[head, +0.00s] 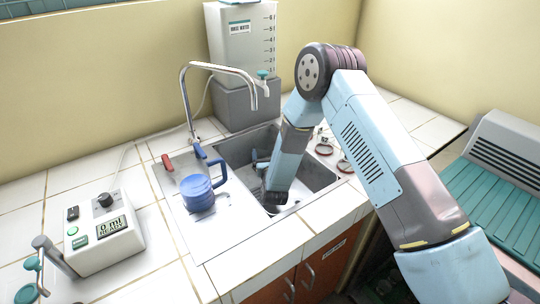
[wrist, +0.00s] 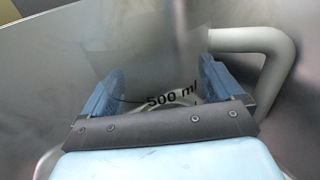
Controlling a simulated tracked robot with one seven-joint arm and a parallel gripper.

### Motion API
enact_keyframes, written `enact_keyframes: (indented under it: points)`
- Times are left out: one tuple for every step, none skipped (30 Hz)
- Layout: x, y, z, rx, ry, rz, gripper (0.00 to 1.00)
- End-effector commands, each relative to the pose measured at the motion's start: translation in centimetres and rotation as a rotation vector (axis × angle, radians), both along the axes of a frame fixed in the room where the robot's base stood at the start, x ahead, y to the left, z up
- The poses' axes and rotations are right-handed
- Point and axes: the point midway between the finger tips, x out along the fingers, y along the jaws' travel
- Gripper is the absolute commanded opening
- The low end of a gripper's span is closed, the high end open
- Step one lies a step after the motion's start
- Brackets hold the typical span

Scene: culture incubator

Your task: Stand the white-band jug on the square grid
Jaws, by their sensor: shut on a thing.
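My gripper (head: 277,196) reaches down into the sink basin. In the wrist view its two blue fingers (wrist: 160,88) are shut on a pale, partly see-through jug (wrist: 155,50) marked "500 ml". The jug's thick off-white handle (wrist: 268,42) curves out to the right. I cannot make out a white band on it, as most of its body is blurred or out of frame. In the head view my gripper and the basin wall hide most of it. I cannot pick out a square grid in either view.
The metal sink basin (head: 325,178) surrounds my gripper closely. A blue jug (head: 197,194) stands on the drainboard to the left. A curved tap (head: 215,67) rises behind. A control box (head: 102,233) sits at the left. A ribbed teal surface (head: 497,212) lies at the right.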

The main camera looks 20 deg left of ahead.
Motion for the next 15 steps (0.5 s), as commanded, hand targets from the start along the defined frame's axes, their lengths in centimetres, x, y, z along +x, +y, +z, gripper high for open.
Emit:
enact_keyframes:
  points:
    - [-0.01, 0.03, -0.13, 0.000, 0.000, 0.000, 0.55]
    - [-0.01, 0.02, -0.18, 0.000, 0.000, 0.000, 0.94]
    - [0.00, 0.01, -0.14, 0.000, 0.000, 0.000, 0.98]
    - [0.00, 0.01, -0.14, 0.000, 0.000, 0.000, 1.00]
    - [0.00, 0.00, -0.14, 0.000, 0.000, 0.000, 1.00]
    - [0.00, 0.00, -0.14, 0.000, 0.000, 0.000, 1.00]
    - [0.00, 0.00, -0.14, 0.000, 0.000, 0.000, 1.00]
    - [0.00, 0.00, -0.14, 0.000, 0.000, 0.000, 1.00]
    - [0.00, 0.00, -0.13, 0.000, 0.000, 0.000, 1.00]
    - [0.00, -0.01, -0.10, 0.000, 0.000, 0.000, 1.00]
    - [0.01, -0.01, -0.03, 0.000, 0.000, 0.000, 1.00]
    - [0.02, -0.02, 0.13, 0.000, 0.000, -0.001, 1.00]
    - [-0.21, -0.07, 0.06, 0.000, 0.001, 0.000, 1.00]
    - [-0.47, -0.14, 0.02, -0.002, 0.001, 0.001, 1.00]
    - [-0.87, -0.28, 0.01, -0.002, 0.001, 0.001, 1.00]
